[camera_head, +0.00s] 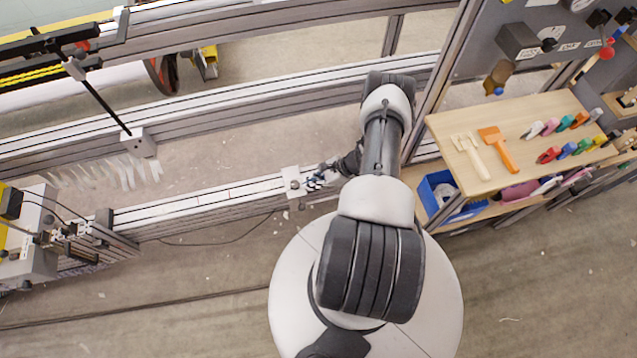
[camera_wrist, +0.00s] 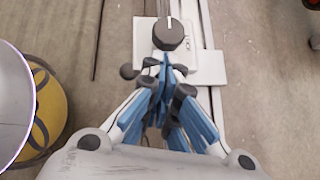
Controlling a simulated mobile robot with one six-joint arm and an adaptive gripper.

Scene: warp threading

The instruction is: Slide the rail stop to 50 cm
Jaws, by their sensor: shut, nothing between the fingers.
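The rail stop (camera_head: 293,182) is a pale block on the lower metal rail (camera_head: 190,203), left of my gripper (camera_head: 316,180) in the head view. In the wrist view the rail stop (camera_wrist: 208,68) is a white plate with a round dark knob (camera_wrist: 168,34) bearing a white line. The rail (camera_wrist: 207,20) runs up the picture there. My gripper (camera_wrist: 165,65) has its blue fingers closed together, empty, with the tips just below the knob, over the plate's edge. I cannot tell whether they touch it. No scale marks are readable.
A wooden shelf (camera_head: 540,110) with tools and a blue bin (camera_head: 440,190) stand at right. A machine (camera_head: 30,240) stands at the rail's left end. The rail left of the stop looks clear.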

